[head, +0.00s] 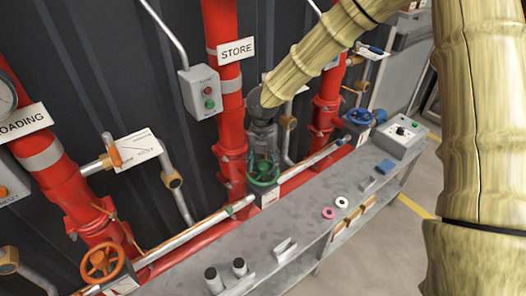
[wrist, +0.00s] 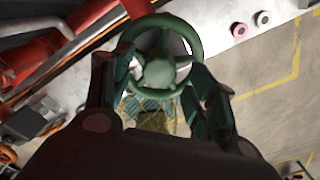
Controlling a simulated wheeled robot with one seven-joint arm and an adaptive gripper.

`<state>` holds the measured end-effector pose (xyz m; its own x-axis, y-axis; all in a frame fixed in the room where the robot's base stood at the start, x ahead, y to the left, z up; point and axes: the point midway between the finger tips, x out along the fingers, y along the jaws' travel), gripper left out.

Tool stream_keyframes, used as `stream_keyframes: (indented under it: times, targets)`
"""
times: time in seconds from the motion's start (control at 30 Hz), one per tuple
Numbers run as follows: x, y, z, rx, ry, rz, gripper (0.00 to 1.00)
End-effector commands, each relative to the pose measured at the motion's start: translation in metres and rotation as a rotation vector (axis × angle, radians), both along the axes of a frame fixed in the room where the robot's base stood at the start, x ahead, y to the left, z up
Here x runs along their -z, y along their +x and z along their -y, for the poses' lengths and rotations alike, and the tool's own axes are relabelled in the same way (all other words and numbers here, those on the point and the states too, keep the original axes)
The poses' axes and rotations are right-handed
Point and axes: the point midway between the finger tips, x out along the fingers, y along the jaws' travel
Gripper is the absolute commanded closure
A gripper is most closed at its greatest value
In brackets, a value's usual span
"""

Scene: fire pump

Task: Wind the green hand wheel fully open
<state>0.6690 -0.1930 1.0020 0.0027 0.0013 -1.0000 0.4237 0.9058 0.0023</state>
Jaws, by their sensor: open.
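The green hand wheel (head: 262,182) is on the red pipework behind the grey bench, near the middle of the head view. In the wrist view the wheel (wrist: 160,73) fills the upper middle, with its round hub and most of its rim visible. My gripper (head: 262,150) points down at the wheel from above. In the wrist view my gripper (wrist: 163,66) is open, with one finger on each side of the hub, overlapping the lower rim. I cannot tell whether the fingers touch the rim.
An orange hand wheel (head: 102,262) is at the left and a blue one (head: 358,117) at the right. A STORE sign (head: 236,50) and a grey button box (head: 201,92) are on the pipe behind. Pink and white rings (head: 335,207) lie on the bench (head: 255,238).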

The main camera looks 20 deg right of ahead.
Motion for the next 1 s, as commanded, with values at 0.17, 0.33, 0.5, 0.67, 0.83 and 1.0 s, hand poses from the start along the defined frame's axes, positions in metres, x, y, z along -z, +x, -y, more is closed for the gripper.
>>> stream_keyframes:
  times: [0.17,0.33,0.5,0.67,0.83,1.0]
  targets:
    - [0.011,0.000,0.000,0.000,0.000,-0.001,0.42]
    - [0.014,0.000,0.000,-0.001,0.000,0.000,0.42]
    - [0.014,0.000,0.000,-0.001,0.000,0.000,0.42]
    - [0.014,0.000,0.000,-0.001,0.000,0.000,0.71]
    - [0.015,-0.001,0.000,-0.001,0.000,-0.001,0.99]
    - [0.015,-0.001,0.000,-0.001,0.000,-0.002,0.96]
